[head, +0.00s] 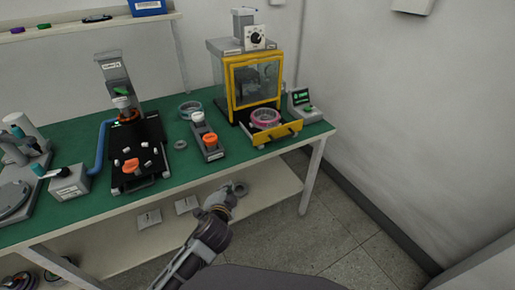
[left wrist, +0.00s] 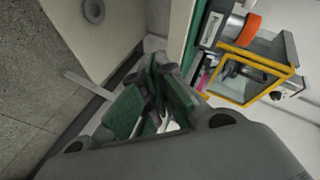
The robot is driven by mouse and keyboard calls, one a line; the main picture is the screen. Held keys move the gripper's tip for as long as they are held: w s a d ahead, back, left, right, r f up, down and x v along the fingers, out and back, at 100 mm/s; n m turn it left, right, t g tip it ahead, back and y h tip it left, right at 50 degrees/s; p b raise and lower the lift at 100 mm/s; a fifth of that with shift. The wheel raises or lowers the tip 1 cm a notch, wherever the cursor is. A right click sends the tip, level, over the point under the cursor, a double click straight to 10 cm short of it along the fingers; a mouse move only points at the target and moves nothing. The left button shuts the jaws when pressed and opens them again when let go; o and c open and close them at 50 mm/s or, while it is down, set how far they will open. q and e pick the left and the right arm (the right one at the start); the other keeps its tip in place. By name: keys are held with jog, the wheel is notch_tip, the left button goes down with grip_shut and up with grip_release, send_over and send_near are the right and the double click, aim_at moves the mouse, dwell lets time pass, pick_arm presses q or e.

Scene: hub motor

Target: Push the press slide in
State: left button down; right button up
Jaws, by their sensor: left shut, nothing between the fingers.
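The press (head: 253,82) has a yellow frame with clear panels and stands at the right end of the green table. Its slide (head: 287,131) is drawn out at the front, with a yellow front bar and a pink ring part (head: 265,117) on it. My left gripper (head: 228,190) is shut and empty, in front of the table edge, below and left of the slide and apart from it. In the left wrist view, the shut fingers (left wrist: 150,103) show green pads, and the press (left wrist: 250,75) is at the upper right. My right gripper is not in view.
A small device with a green screen (head: 301,103) stands right of the slide. A lower shelf (head: 270,181) runs under the table (head: 170,188). The floor at right is clear.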

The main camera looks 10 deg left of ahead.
pick_arm(q)
jog(key=w+d+r+m+t+h, duration=0.4)
jog(key=d+r+m, duration=0.1)
jog(key=d+m, duration=0.4)
jog(key=shift+w+d+r+m+t+h, duration=0.15)
jog(key=shift+w+d+m+t+h, duration=0.15)
jog(key=shift+h, duration=0.1)
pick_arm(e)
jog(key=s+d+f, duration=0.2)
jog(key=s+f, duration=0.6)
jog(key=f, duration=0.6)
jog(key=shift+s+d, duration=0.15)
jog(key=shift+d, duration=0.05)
pick_arm(q)
jog(key=shift+w, duration=0.15)
send_near(261, 139)
jog(key=shift+w+d, duration=0.7)
jog(key=shift+d, duration=0.95)
jog(key=w+a, duration=0.2)
jog(key=w, duration=0.1)
jog(key=shift+w+a+r, duration=0.1)
jog(key=shift+a, duration=0.05)
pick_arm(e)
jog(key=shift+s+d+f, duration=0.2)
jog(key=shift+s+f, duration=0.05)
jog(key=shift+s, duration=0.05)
pick_arm(q)
jog(key=shift+a, duration=0.1)
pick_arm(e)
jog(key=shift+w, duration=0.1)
